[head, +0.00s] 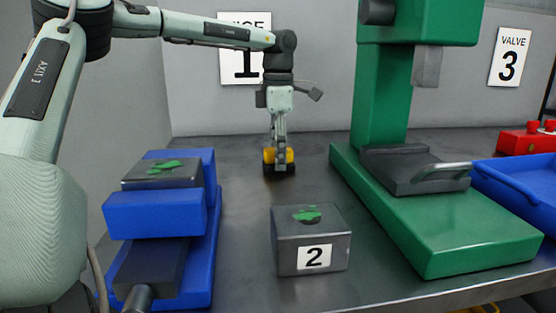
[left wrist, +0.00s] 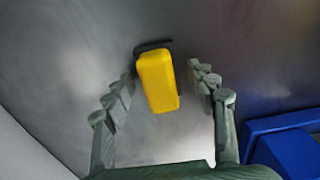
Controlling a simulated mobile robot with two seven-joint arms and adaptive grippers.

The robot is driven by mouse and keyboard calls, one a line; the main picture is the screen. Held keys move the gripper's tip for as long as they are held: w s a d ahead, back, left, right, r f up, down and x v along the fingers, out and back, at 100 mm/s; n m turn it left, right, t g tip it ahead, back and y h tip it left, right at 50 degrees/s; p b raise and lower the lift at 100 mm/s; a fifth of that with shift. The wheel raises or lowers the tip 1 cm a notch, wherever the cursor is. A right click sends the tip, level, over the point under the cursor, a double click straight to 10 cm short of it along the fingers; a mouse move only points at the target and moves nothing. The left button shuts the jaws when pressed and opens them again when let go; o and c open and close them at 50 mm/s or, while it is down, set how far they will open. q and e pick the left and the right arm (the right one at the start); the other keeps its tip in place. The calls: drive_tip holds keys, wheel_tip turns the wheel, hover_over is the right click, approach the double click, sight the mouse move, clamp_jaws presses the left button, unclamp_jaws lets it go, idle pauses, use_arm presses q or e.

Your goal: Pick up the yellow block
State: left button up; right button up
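The yellow block (head: 270,156) is on the grey metal table (head: 242,205) below the sign with a 1. In the left wrist view the yellow block (left wrist: 159,82) lies between the two fingers, slightly tilted, with a dark bar at its far end. My left gripper (head: 280,148) points down over the block and partly hides it. In the left wrist view my left gripper (left wrist: 162,80) is open, its fingers on either side with a visible gap to the block. My right gripper is not in view.
A blue vise (head: 155,214) stands front left, and a dark block labelled 2 (head: 290,248) stands in front. A green press (head: 440,228) is to the right, with a blue tray (head: 520,205) and a red object (head: 525,142) beyond. Table around the block is clear.

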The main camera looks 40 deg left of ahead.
use_arm(q)
drive_tip(key=c, duration=1)
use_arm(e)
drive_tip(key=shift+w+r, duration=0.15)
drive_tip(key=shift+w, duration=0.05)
use_arm(q)
drive_tip(key=shift+r, duration=0.15)
drive_tip(key=shift+c, duration=0.2)
drive_tip(key=shift+w+r, duration=0.1)
drive_tip(key=shift+r, duration=0.2)
wheel_tip(320, 180, up, 4)
drive_tip(key=shift+f, duration=0.15)
drive_tip(key=s+a+r, duration=0.6)
drive_tip(key=s, duration=0.3)
drive_tip(key=shift+s+a+r+b, duration=0.25)
drive_tip(key=shift+s+a+b, duration=0.05)
drive_tip(key=shift+s+b, duration=0.05)
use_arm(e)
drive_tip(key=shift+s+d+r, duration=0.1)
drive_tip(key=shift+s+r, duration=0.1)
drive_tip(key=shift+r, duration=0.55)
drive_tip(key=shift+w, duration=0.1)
